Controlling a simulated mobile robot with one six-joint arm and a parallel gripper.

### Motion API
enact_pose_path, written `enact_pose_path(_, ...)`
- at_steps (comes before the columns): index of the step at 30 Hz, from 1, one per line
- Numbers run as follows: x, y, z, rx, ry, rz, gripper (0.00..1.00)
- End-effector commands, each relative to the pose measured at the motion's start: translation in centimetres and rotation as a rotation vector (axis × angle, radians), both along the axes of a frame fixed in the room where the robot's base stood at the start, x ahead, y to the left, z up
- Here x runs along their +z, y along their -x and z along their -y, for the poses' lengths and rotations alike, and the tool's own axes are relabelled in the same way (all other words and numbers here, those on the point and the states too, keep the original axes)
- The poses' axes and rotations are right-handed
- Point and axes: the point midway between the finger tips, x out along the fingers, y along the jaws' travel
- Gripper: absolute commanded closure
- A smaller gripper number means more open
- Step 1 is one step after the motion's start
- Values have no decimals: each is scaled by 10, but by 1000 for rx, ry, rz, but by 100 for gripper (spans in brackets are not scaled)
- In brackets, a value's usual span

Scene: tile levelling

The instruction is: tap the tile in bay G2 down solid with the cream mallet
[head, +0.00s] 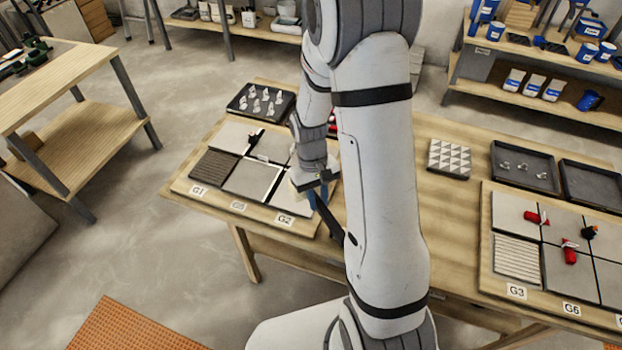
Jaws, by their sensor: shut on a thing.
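The tile in bay G2 (288,203) is a pale tile at the front right corner of the left tile board, just behind the G2 label (285,219). My gripper (316,190) is over the right edge of this bay, shut on the cream mallet (299,184). Only a little of the mallet's cream part shows; a dark bar runs from the gripper down to the right behind my arm. My wrist and arm hide part of the tile and most of the mallet. I cannot tell whether the mallet touches the tile, or whether the tile sits level.
A tray of several pale clips (262,103) stands behind the left board. A right tile board (487,262) holds red tools (569,252). A patterned tile (449,158) and a dark tray (523,167) lie behind it. Bare table lies between the boards, partly hidden by my arm.

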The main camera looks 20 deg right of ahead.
Motion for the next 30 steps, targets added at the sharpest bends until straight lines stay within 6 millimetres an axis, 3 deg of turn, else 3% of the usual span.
enact_pose_path(8,-19,0,-1,4,0,2,100)
enact_pose_path(22,-79,0,-3,11,0,0,100)
enact_pose_path(26,-85,0,-3,11,0,1,100)
enact_pose_path(30,-73,0,-4,11,0,3,100)
